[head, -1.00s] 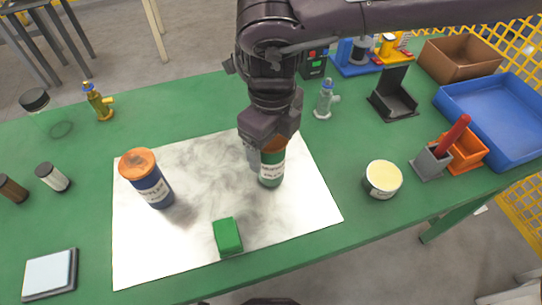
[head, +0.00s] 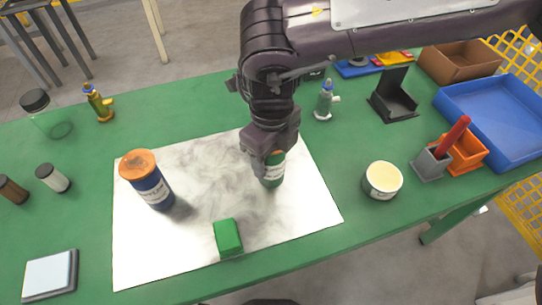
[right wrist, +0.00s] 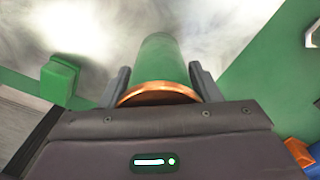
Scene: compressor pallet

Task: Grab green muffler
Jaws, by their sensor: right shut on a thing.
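The green muffler (head: 272,174) is a green cylinder with a white label band and stands upright on the white sheet. My right gripper (head: 265,155) is over its top from above and shut on it. In the right wrist view, the muffler (right wrist: 160,62) with its orange-brown top rim lies between the two fingers of the gripper (right wrist: 162,75). In the head view its top is hidden by the gripper. My left gripper is not in view.
A blue muffler (head: 153,186) with an orange top stands left on the white sheet (head: 150,255). A green block (head: 228,237) lies at its front edge. A round tin (head: 383,180) and a grey holder (head: 432,163) are to the right.

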